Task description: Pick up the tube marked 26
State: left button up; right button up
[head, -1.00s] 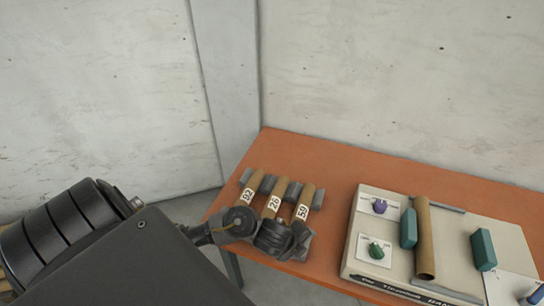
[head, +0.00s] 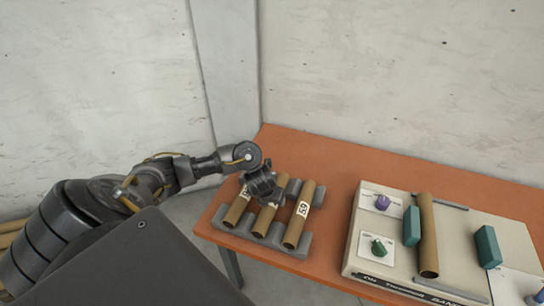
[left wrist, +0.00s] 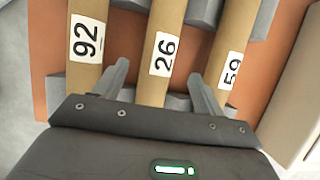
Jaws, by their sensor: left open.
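The tube marked 26 (left wrist: 165,50) is a brown cardboard tube with a white label, the middle one of three on a grey rack (head: 231,225). In the head view its lower part (head: 264,220) shows, and its label is mostly hidden behind my gripper. My left gripper (left wrist: 158,85) is open, with one finger on each side of tube 26 in the left wrist view. In the head view the left gripper (head: 262,186) is over the upper half of the tubes. I cannot tell how far above tube 26 the fingers are. My right gripper is not in view.
Tube 92 (left wrist: 88,45) and tube 59 (left wrist: 234,55) lie close on either side of tube 26. A cream winder machine (head: 460,255) holding another brown tube (head: 427,235) stands at the right of the orange table (head: 335,165). A wall is behind.

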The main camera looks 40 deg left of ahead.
pick_arm(q)
jog(key=shift+b+x, duration=0.65)
jog(key=shift+x, duration=2.5)
jog(key=c, duration=1.1)
jog(key=shift+s, duration=0.1)
jog(key=shift+r, duration=0.1)
jog(key=shift+r, duration=0.55)
notch_tip(320, 180, up, 3)
jog(key=shift+s+d+r+p, duration=0.1)
jog(key=shift+p, duration=0.4)
jog(key=s+r+p, duration=0.1)
jog(key=d+r+p, duration=0.1)
jog(key=r, duration=0.1)
jog(key=s+d+r+p, duration=0.1)
jog(key=shift+s+r, duration=0.35)
jog(key=shift+s, duration=0.05)
jog(key=s+d+r+p, duration=0.4)
jog(key=s+d+p, duration=0.1)
jog(key=s+p, duration=0.2)
jog(key=shift+s+d, duration=0.35)
jog(key=shift+s, duration=0.5)
